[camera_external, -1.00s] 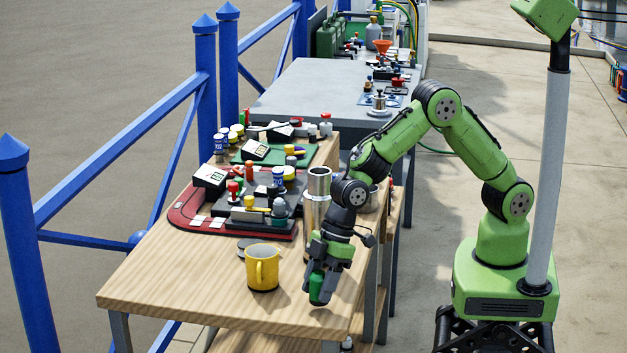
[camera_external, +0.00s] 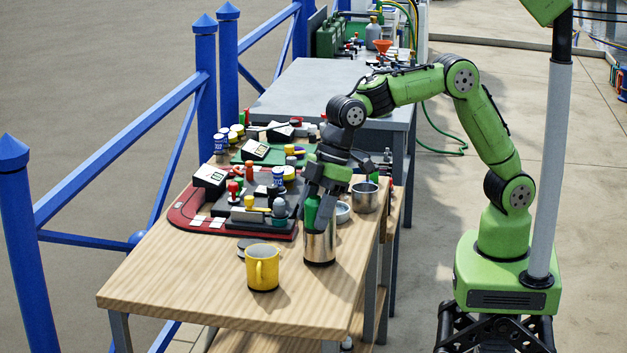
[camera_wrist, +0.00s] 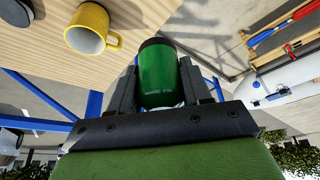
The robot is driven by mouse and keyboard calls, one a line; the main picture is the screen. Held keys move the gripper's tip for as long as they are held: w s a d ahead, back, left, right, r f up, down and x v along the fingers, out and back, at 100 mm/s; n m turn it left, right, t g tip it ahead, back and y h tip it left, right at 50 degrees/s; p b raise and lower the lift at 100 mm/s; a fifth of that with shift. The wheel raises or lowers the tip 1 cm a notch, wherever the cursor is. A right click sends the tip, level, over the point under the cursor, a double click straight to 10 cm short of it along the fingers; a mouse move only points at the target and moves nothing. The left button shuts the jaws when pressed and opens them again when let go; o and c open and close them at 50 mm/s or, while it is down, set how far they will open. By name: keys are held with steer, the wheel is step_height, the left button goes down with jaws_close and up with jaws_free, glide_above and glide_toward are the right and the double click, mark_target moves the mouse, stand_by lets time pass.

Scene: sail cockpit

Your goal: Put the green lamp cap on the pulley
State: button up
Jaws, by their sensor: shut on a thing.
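The green lamp cap (camera_external: 311,212) is between the fingers of my gripper (camera_external: 318,212), which is shut on it. The cap also shows in the wrist view (camera_wrist: 165,75), with a dark band at its far end, between the two fingers of my gripper (camera_wrist: 165,88). A flat dark round piece (camera_external: 250,243) lies on the wooden table behind the mug. It also shows at the wrist view's upper left (camera_wrist: 15,11). I cannot tell whether it is the pulley.
The steel cylinder (camera_external: 319,248) stands on the wooden table (camera_external: 200,300). A yellow mug (camera_external: 262,268) is left of it, a steel cup (camera_external: 365,198) and shallow bowl (camera_external: 342,212) to its right. A red-edged tray (camera_external: 180,212) holds several parts. The front table area is clear.

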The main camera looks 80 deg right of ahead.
steer(key=w+d+p, duration=0.3)
steer(key=w+d, duration=0.5)
steer(key=d, duration=0.3)
steer(key=w+d+p, duration=0.3)
steer(key=w+d, duration=0.5)
steer(key=d, duration=0.2)
steer(key=shift+m, duration=0.4)
step_height(320, 180, down, 15)
steer(key=shift+d+f+b, duration=0.1)
steer(key=shift+f+b, duration=0.05)
steer(key=shift+b, duration=0.6)
steer(key=o, duration=1.1)
steer(key=shift+f, duration=0.1)
steer(key=shift+c, duration=0.2)
